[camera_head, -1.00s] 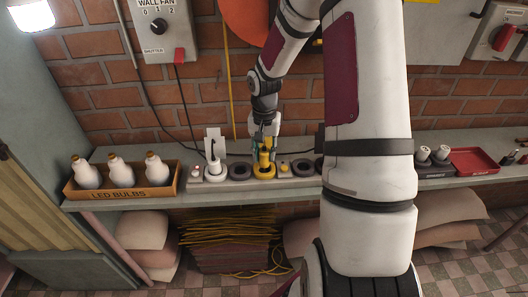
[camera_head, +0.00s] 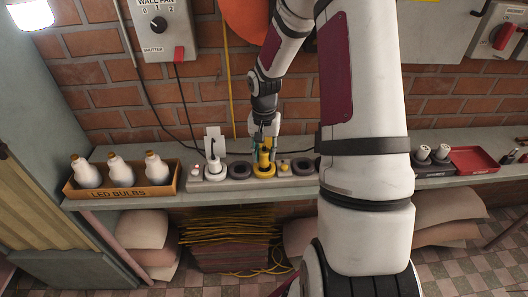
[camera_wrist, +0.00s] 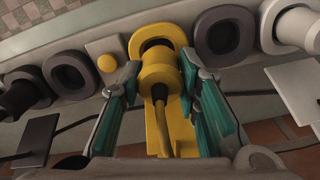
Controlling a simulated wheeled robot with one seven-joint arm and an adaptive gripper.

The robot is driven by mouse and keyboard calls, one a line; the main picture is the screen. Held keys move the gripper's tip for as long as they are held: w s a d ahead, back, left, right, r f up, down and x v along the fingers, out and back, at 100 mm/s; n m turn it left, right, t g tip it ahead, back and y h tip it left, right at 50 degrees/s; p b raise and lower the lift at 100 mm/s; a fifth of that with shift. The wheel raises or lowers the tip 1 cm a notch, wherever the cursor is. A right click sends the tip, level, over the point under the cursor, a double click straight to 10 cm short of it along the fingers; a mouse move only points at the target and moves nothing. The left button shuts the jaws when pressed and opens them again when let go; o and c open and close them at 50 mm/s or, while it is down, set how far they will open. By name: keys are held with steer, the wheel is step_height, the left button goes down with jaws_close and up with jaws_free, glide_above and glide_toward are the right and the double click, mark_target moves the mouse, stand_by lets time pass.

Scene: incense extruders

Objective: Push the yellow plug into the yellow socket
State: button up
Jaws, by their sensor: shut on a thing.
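The yellow plug (camera_wrist: 160,72) has a yellow cord trailing from it towards my wrist. My gripper (camera_wrist: 160,88) is shut on the plug, with one teal-padded finger on each side. The yellow socket (camera_wrist: 136,44) is a yellow plate with a dark round opening. The plug is at this opening, and part of the dark hole shows past its far edge in the wrist view. How deep the plug sits cannot be told. In the head view the plug (camera_head: 264,158) stands upright over the yellow socket (camera_head: 264,171), below my gripper (camera_head: 264,148).
Dark round sockets (camera_wrist: 223,36) flank the yellow one along the strip. A yellow button (camera_wrist: 107,63) is close beside it. A white plug (camera_head: 214,165) stands to the left, beyond a dark socket. A box of bulbs (camera_head: 125,194) is farther left, a red tray (camera_head: 475,160) far right.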

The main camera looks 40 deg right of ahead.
mark_target(264, 150)
steer(key=shift+f+b, duration=0.6)
steer(key=shift+f, duration=0.55)
steer(key=o, duration=1.2)
steer(key=shift+o, duration=0.2)
step_height(264, 150, up, 12)
steer(key=shift+f, duration=0.15)
